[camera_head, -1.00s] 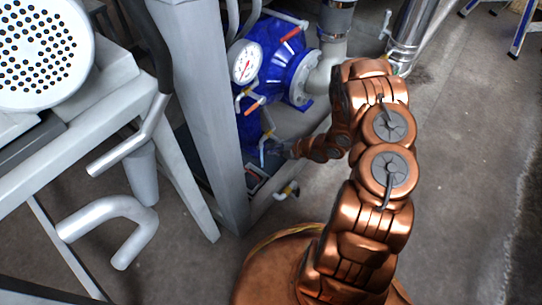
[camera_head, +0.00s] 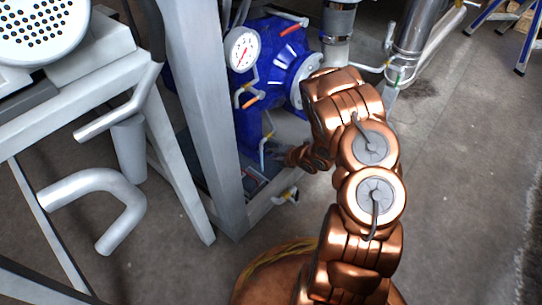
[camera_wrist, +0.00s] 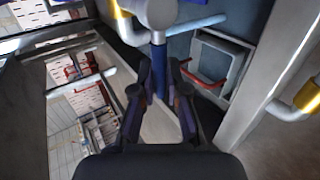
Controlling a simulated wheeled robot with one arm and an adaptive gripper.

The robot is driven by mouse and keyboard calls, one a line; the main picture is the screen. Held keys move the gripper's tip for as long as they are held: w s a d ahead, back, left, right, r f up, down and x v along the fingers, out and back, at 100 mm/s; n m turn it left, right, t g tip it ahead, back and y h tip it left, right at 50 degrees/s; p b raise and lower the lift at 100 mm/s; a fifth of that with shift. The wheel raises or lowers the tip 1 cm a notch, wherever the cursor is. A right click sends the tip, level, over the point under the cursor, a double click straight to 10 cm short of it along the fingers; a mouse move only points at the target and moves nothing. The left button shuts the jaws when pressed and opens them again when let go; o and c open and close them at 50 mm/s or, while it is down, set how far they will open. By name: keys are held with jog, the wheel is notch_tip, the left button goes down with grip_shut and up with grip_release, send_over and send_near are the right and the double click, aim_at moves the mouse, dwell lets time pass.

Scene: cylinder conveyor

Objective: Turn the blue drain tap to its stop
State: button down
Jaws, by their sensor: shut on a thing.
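In the wrist view, the blue drain tap lever (camera_wrist: 158,68) hangs down from a pale round valve body (camera_wrist: 156,12). My gripper (camera_wrist: 160,80) has its two dark fingers closed around the lever, one on each side.
A grey steel post (camera_head: 205,100) stands close left of my gripper. A pressure gauge (camera_head: 241,50) and an orange-handled valve (camera_head: 250,102) sit above it. A red handle (camera_wrist: 205,78) is right of the lever. Open floor (camera_head: 460,180) lies to the right.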

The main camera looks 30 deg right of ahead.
jog(key=shift+f, duration=0.1)
jog(key=c, duration=1.2)
grip_release()
jog(key=v, duration=1.2)
